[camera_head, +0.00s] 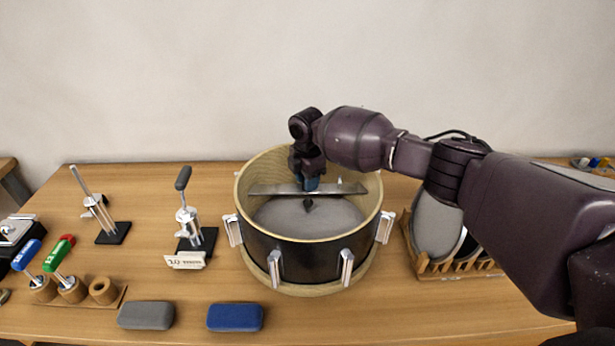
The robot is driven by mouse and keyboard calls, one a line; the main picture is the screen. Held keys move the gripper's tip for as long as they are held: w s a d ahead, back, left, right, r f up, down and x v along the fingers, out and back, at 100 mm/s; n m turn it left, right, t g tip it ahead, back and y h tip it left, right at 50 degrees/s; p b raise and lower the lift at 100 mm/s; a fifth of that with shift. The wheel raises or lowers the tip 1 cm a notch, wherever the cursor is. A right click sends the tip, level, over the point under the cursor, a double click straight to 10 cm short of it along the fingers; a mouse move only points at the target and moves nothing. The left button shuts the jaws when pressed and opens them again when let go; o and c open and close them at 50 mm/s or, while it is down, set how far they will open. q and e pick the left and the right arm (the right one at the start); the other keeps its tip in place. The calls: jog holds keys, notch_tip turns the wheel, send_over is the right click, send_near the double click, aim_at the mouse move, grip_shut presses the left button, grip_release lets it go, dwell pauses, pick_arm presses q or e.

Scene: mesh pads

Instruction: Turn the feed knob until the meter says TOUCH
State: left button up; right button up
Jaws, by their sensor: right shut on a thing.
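The black drum (310,257) with a pale wooden rim stands in the middle of the table, a grey mesh pad (335,215) inside it. A flat metal bar (345,188) spans the drum. My right gripper (309,185) points down at the middle of the bar and is shut on the feed knob, which the fingers hide. A small dark tip (308,204) shows below the bar, close over the pad; contact cannot be told. I cannot make out a meter reading. My left gripper is not in view.
Two metal stands, one upright (97,210) and one with a dark handle (188,215), stand left. Blue and green-handled tools (60,250) sit in wooden holders. Grey (146,315) and blue (235,317) cases lie in front. A rack with round pads (437,230) stands right, partly behind my arm.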

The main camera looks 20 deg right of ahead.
jog(key=m+p, duration=0.2)
jog(key=m, duration=0.1)
jog(key=shift+r, duration=0.1)
jog(key=shift+m+p, duration=0.65)
jog(key=shift+m, duration=0.75)
jog(key=o, duration=0.9)
notch_tip(320, 180, up, 11)
jog(key=shift+f, duration=0.2)
